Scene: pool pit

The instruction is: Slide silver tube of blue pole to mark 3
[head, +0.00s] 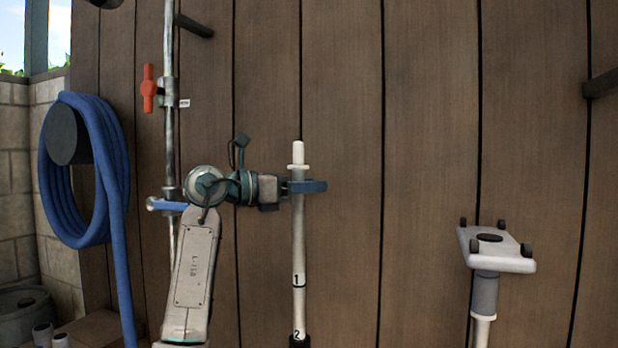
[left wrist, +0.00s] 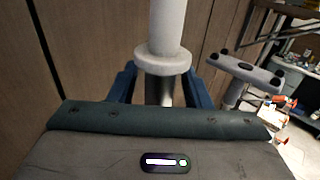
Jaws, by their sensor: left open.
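The pole's pale silver tube (head: 299,245) stands upright before the plank wall, with a white tip (head: 298,155) on top. Black marks 1 (head: 298,281) and 2 (head: 298,335) show on it; a black collar (head: 299,342) sits at the bottom picture edge. Mark 3 and any blue part of the pole are out of view. My left gripper (head: 314,186) is at the tube's upper end, just below the tip. In the left wrist view the open blue fingers (left wrist: 162,92) stand either side of the tube, below the white flange (left wrist: 163,60). My right gripper is not in view.
A white-headed pole (head: 497,249) stands at the right. A blue hose coil (head: 100,170) hangs at the left, beside a vertical pipe (head: 169,120) with a red valve handle (head: 148,88). The wall between the two poles is clear.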

